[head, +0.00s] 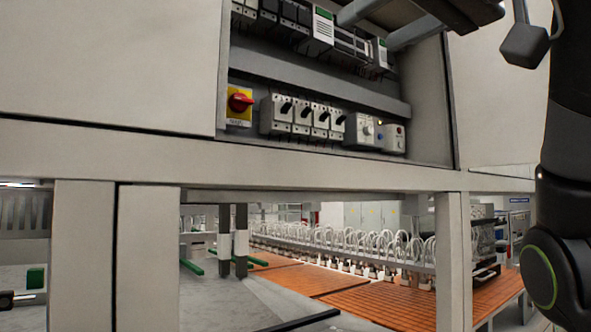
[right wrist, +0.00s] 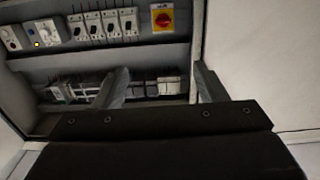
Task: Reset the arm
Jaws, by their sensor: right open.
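My right gripper (head: 369,30) is at the top of the head view, in front of the upper row of modules in an open electrical cabinet. Its two grey fingers are spread apart with nothing between them. In the right wrist view the same gripper (right wrist: 161,70) also shows open and empty, its fingers pointing at the cabinet. My right arm (head: 570,140) runs down the right edge of the head view. My left gripper is not in either view.
The cabinet holds a red rotary switch (head: 240,102) on a yellow plate, a row of breakers (head: 301,116) and a grey control box (head: 375,133). A grey frame beam (head: 300,172) runs below. Behind it are orange panels (head: 385,300) and a row of white hoses (head: 350,243).

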